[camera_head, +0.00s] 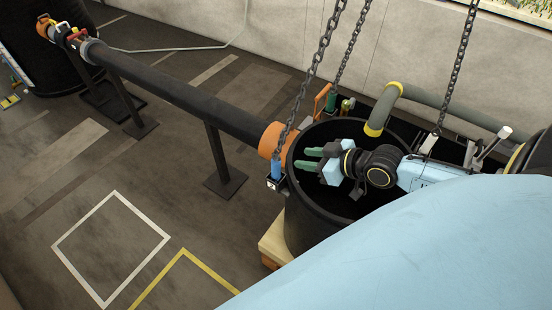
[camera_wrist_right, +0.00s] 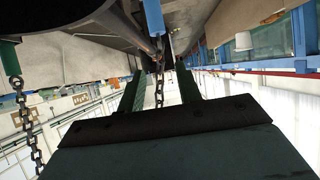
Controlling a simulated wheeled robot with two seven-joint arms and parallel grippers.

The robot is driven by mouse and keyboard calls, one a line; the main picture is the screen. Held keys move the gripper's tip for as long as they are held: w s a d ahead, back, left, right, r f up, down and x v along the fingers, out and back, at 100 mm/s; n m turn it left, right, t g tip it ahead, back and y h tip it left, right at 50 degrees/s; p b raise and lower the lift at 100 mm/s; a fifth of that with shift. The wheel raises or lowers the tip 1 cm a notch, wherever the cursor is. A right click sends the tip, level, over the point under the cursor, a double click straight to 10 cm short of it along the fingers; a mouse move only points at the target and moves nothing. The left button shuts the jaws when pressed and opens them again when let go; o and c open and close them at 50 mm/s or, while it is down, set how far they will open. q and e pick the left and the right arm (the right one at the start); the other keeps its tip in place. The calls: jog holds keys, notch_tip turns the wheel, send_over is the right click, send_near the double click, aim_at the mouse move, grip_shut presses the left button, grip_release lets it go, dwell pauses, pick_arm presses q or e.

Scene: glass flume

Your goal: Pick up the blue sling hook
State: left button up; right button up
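The blue sling hook (camera_head: 276,169) hangs from a chain at the left rim of the black tank, by the orange pipe collar. In the wrist view the blue hook (camera_wrist_right: 153,18) shows at the top, with its chain running down between my fingers in the picture. My right gripper (camera_head: 303,158) is over the tank opening, to the right of the hook, its green fingers pointing left toward it. It is open, and its fingers (camera_wrist_right: 159,70) stand apart with nothing gripped. My left gripper is not in view.
The black round tank (camera_head: 305,215) stands below my right gripper. A dark pipe (camera_head: 185,92) with an orange collar (camera_head: 272,140) meets its left side. A green hook (camera_head: 331,102) and a white hook (camera_head: 429,143) hang on other chains. Floor at left is mostly clear.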

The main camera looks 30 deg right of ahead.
aim_at(279, 155)
jog(key=b+x, duration=0.6)
jog(key=x, duration=0.6)
jog(key=shift+w+a+f, duration=0.1)
jog(key=shift+w+f, duration=0.1)
jog(key=shift+w, duration=0.05)
jog(key=shift+w+a, duration=0.15)
jog(key=shift+w, duration=0.15)
jog(key=shift+c, duration=0.4)
grip_shut()
dwell(0.6)
